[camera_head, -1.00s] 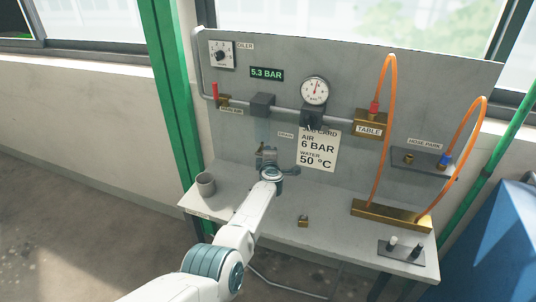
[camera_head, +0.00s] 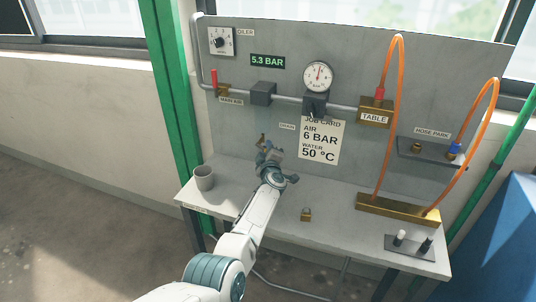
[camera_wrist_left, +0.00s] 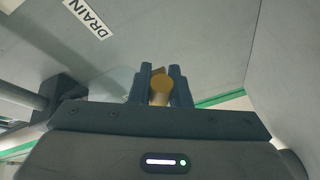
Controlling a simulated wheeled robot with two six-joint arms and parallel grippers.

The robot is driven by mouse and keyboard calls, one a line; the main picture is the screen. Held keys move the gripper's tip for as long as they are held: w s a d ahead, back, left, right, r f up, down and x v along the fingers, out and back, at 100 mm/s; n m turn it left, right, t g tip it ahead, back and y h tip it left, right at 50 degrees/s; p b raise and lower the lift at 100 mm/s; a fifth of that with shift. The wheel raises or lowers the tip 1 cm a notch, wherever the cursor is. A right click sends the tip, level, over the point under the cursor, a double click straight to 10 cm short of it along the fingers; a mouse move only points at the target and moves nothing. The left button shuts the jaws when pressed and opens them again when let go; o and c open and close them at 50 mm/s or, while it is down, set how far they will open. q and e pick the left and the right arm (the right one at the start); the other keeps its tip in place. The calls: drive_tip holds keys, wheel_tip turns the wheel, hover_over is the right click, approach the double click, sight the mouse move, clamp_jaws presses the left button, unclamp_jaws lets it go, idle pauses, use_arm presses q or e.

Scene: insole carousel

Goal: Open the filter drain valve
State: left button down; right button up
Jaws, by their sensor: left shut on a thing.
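The brass drain valve knob (camera_wrist_left: 162,81) sits between the two dark fingers of my left gripper (camera_wrist_left: 161,87) in the left wrist view. The fingers are shut on it. In the head view my left gripper (camera_head: 266,147) is in front of the grey panel, by the small DRAIN label (camera_head: 287,126). A bit of brass (camera_head: 262,138) shows just above the fingers there. The DRAIN label is also large in the left wrist view (camera_wrist_left: 86,17). The gripper hides much of the valve, so I cannot tell how far it is turned. My right gripper is not in view.
A grey cup (camera_head: 204,178) stands at the bench's left end. A small brass piece (camera_head: 306,214) lies near the bench's front edge. Orange hoses (camera_head: 399,110) loop down to a brass manifold (camera_head: 396,208) at the right. The pipe (camera_head: 290,99) and dark filter box (camera_head: 263,92) are above the gripper.

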use_arm(q)
drive_tip(key=shift+w+a+r+m+t+b, duration=0.2)
drive_tip(key=shift+m+t+b, duration=0.2)
drive_tip(key=shift+m+b, duration=0.35)
drive_tip(key=c, duration=1.6)
unclamp_jaws()
drive_tip(key=shift+f, duration=0.1)
drive_tip(key=shift+c, duration=0.2)
drive_tip(key=shift+f, duration=0.25)
